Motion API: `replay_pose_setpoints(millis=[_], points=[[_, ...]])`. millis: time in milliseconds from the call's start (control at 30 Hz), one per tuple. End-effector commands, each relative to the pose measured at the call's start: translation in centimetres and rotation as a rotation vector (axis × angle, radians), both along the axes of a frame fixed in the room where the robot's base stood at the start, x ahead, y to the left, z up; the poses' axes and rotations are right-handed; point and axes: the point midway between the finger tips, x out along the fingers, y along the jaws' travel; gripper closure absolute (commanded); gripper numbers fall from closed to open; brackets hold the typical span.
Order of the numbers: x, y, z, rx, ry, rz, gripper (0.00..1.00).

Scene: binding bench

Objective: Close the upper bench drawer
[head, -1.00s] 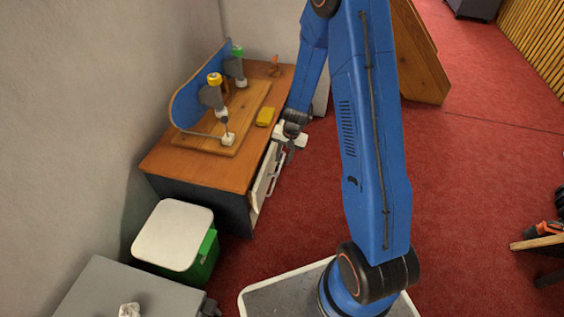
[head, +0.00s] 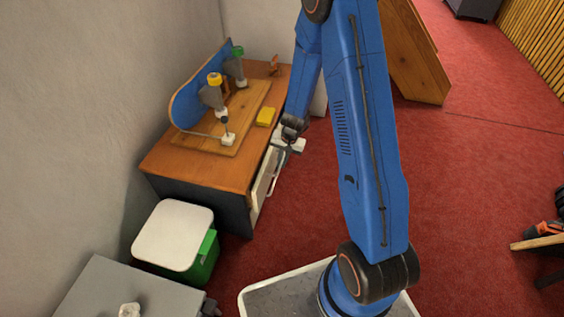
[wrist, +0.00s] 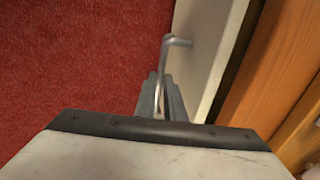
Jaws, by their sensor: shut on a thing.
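The bench (head: 205,172) stands against the left wall with a wooden top and dark side. The upper drawer has a pale front (head: 262,186) on the bench's right side. In the wrist view this front (wrist: 206,42) runs along the bench's wooden edge, with a dark strip between them. Its metal bar handle (wrist: 176,41) passes between my fingers. My gripper (wrist: 161,98) is shut on the handle; in the head view my gripper (head: 280,160) is small and partly hides the drawer. How far the drawer stands out is hard to tell.
On the bench top are a board with clamp-like tools (head: 212,97), a yellow block (head: 265,117) and a blue curved panel (head: 186,103). A green bin with a white lid (head: 172,234) stands in front of the bench.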

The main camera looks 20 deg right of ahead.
Motion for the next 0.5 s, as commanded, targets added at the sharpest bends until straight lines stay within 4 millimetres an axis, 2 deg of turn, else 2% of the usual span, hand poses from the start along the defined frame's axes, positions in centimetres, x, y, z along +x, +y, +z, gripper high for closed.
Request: replay_pose_setpoints(millis=[300,500], points=[[2.1,3.3,0.0,0.001,0.001,0.003,1.00],[2.4,3.6,0.0,0.001,-0.001,0.000,1.00]])
